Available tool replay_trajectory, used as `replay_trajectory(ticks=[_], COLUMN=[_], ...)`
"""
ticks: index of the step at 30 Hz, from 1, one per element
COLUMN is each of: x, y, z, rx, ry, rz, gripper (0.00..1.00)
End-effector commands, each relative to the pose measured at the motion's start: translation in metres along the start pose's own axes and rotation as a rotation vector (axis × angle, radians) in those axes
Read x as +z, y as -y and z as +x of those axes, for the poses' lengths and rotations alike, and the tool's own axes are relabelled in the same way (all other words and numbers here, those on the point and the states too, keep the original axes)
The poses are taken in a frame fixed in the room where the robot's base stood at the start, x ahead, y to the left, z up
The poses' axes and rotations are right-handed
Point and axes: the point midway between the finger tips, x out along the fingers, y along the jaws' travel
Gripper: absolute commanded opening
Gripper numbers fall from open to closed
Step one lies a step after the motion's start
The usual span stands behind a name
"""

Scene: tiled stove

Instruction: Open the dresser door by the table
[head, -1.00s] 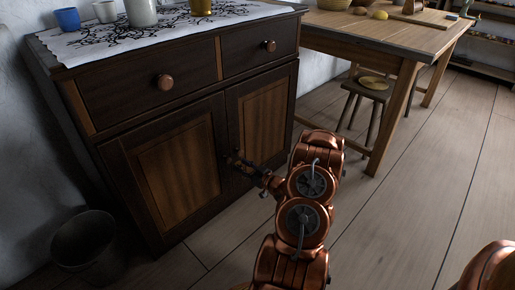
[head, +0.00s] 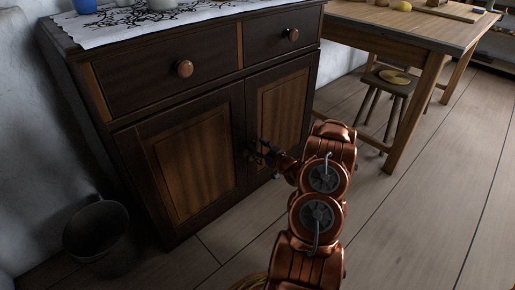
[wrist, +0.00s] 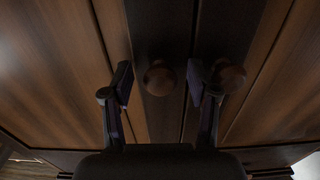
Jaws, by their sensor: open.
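The dark wooden dresser (head: 120,90) has two lower doors with lighter panels, both shut. My gripper (head: 259,150) is open at the doors' meeting edges. I cannot tell whether a finger touches either knob.
A wooden table (head: 425,30) with a stool (head: 390,82) stands right of the dresser. A dark bucket (head: 97,231) is on the floor at left. Two drawers with knobs (head: 184,69) are above the doors. Plank floor in front is mostly clear.

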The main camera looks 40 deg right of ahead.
Motion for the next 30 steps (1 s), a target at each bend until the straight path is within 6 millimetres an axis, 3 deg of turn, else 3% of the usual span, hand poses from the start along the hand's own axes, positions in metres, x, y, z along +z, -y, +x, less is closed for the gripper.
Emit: replay_trajectory(ticks=[10, 27, 30], x=[-0.0008, -0.0010, -0.0010], y=[0.0001, -0.0002, -0.0002], z=[0.0032, 0.0030, 0.0031], rx=[-0.001, 0.000, 0.000], ry=[-0.001, -0.002, -0.002], rz=[-0.001, -0.001, -0.001], gripper=[0.59, 0.00, 0.00])
